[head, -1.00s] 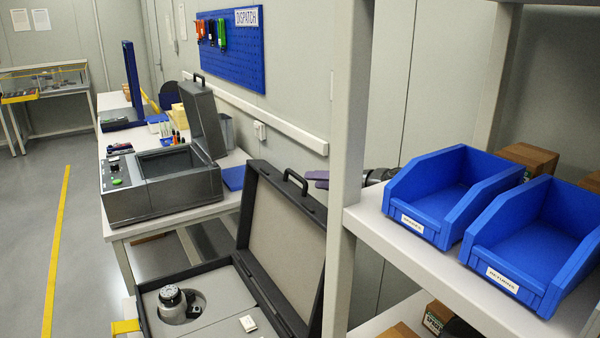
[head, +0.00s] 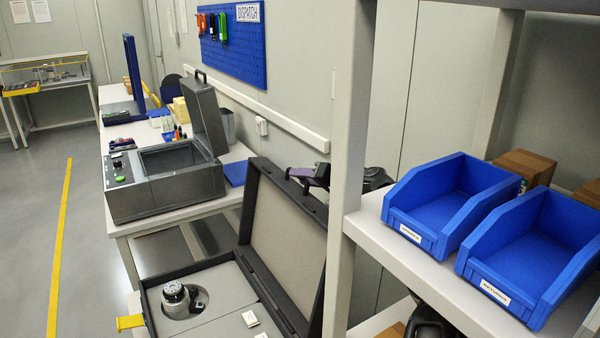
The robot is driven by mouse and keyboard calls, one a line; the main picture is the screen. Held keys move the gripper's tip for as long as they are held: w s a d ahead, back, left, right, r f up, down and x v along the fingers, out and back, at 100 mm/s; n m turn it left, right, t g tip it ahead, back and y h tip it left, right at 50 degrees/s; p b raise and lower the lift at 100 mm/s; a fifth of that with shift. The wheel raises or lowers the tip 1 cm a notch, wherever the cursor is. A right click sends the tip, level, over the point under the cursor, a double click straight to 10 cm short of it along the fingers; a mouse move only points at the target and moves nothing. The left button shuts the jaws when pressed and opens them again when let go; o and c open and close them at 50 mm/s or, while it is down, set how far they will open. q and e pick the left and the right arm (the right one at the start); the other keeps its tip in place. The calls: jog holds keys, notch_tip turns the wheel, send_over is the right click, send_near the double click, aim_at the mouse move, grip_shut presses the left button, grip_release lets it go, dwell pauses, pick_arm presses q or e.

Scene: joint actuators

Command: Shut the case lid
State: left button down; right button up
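The dark case (head: 148,300) stands open at the bottom centre, with an actuator (head: 176,299) and a small white item (head: 250,319) in its grey insert. Its lid (head: 285,232) is raised, leaning slightly back to the right, with a dark handle at its top edge. My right gripper (head: 312,176), dark with a purple part, is at that top edge by the handle. It overlaps the handle in the picture; I cannot tell whether they touch or how far apart its fingers are. The post hides part of my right arm. My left gripper is not in view.
A shelf post (head: 350,140) stands just right of the lid. Blue bins (head: 435,207) sit on the shelf (head: 400,248). Behind the case, a bench (head: 180,217) holds a grey machine (head: 165,190) with its own cover raised. The floor at left is clear.

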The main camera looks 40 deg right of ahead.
jog(key=shift+w+a+f, duration=0.1)
jog(key=shift+w+f, duration=0.05)
jog(key=shift+w, duration=0.4)
jog(key=shift+c, duration=0.2)
grip_shut()
dwell(0.9)
